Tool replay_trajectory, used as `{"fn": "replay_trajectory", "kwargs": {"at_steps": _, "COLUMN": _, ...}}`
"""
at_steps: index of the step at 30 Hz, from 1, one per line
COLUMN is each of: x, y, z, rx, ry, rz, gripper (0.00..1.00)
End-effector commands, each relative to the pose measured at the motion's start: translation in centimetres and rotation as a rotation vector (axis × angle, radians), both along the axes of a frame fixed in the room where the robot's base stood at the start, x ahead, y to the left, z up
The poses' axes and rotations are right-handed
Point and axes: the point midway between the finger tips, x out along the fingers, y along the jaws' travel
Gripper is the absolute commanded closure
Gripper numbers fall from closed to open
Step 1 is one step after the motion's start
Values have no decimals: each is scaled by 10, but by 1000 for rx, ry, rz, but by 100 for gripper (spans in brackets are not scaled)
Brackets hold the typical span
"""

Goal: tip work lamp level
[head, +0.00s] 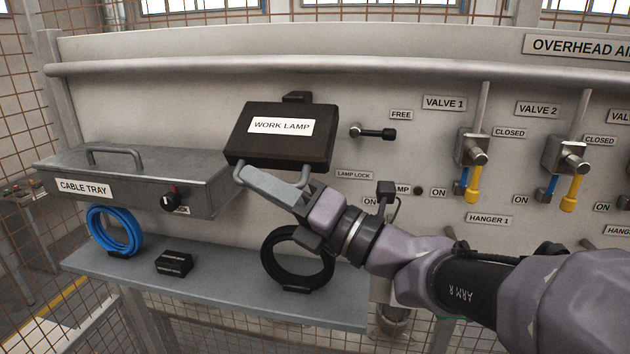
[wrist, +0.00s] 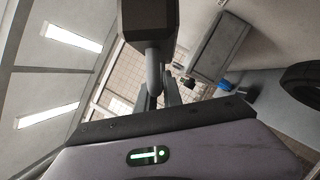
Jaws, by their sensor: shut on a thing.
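The work lamp (head: 273,145) is a dark box with a white label, mounted on the panel by a bracket at its top. Its face is tilted in the head view; I cannot tell how far from level it is. A grey handle (head: 305,178) hangs under its lower edge. My gripper (head: 252,178) is shut on this handle, just below the lamp. In the wrist view the lamp (wrist: 147,18) is at the top and its grey handle (wrist: 153,68) runs down to my gripper (wrist: 160,95). The fingers partly hide the handle bar.
The lamp lock lever (head: 375,134) points right, below the FREE label (head: 400,115). A cable tray (head: 140,175) is close on the left. Blue (head: 113,232) and black (head: 272,270) hose coils are below, by a shelf (head: 215,295). Valves (head: 472,150) stand to the right.

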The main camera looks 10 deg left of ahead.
Motion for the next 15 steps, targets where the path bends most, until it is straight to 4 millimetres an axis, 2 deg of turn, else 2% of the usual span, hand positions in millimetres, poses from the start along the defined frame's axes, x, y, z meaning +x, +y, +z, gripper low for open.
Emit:
{"fn": "replay_trajectory", "kwargs": {"at_steps": 5, "x": -2, "y": 0, "z": 8, "rx": 2, "ry": 21, "rz": -1, "gripper": 100}}
{"fn": "replay_trajectory", "kwargs": {"at_steps": 15, "x": -12, "y": 1, "z": 41, "rx": 12, "ry": 127, "rz": 0, "gripper": 100}}
